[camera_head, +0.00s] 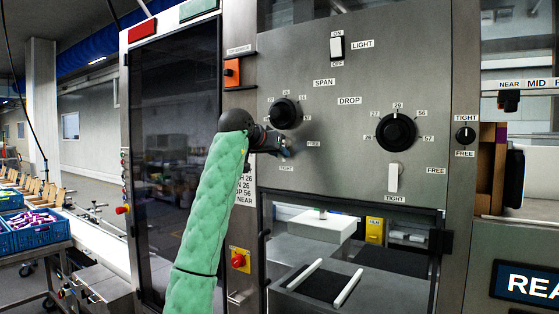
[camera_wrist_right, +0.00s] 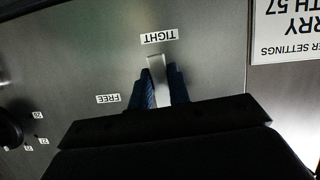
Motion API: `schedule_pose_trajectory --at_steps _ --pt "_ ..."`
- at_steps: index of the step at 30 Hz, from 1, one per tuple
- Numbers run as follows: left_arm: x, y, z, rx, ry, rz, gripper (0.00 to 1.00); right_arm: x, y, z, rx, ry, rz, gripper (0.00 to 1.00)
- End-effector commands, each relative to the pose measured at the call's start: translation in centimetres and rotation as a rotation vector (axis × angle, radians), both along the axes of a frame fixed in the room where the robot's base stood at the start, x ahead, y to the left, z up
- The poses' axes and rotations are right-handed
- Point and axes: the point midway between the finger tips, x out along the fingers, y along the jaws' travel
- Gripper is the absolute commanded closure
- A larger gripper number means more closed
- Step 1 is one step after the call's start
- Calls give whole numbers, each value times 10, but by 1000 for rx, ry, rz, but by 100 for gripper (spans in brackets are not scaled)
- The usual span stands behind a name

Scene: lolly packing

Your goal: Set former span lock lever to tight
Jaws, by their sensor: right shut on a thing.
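The span lock lever (camera_wrist_right: 157,68) is a pale metal lever on the grey panel. In the right wrist view its end points at the TIGHT label (camera_wrist_right: 158,36), with the FREE label (camera_wrist_right: 108,99) off to its left. My right gripper (camera_wrist_right: 161,88) has a blue finger on each side of the lever and is shut on it. In the head view my right gripper (camera_head: 287,150) is at the panel below the span knob (camera_head: 285,113), and it mostly hides the lever. The TIGHT label (camera_head: 286,168) shows just below. My left gripper is not in view.
The drop knob (camera_head: 396,131) and the white drop lock lever (camera_head: 393,177) sit to the right. A light switch (camera_head: 337,47) is above. A red button on a yellow plate (camera_head: 239,261) and the open machine bay are below.

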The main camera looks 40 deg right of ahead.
Motion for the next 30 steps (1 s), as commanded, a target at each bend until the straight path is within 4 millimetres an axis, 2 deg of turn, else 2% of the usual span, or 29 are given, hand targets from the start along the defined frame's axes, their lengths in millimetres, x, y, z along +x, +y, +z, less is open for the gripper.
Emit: schedule_pose_trajectory --at_steps 1,3,15,16,18,19,30 --pt "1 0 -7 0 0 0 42 1 1 -3 8 -26 2 100" --pt "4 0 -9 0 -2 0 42 1 1 -2 18 -55 0 100" --pt "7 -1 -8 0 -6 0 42 2 1 1 26 -78 1 100" --pt "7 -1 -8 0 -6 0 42 2 1 1 27 -78 1 76" --pt "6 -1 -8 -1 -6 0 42 2 1 1 27 -78 1 62" --pt "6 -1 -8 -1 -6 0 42 2 1 1 27 -78 1 60" --pt "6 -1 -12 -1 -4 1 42 1 4 1 27 -78 1 60"
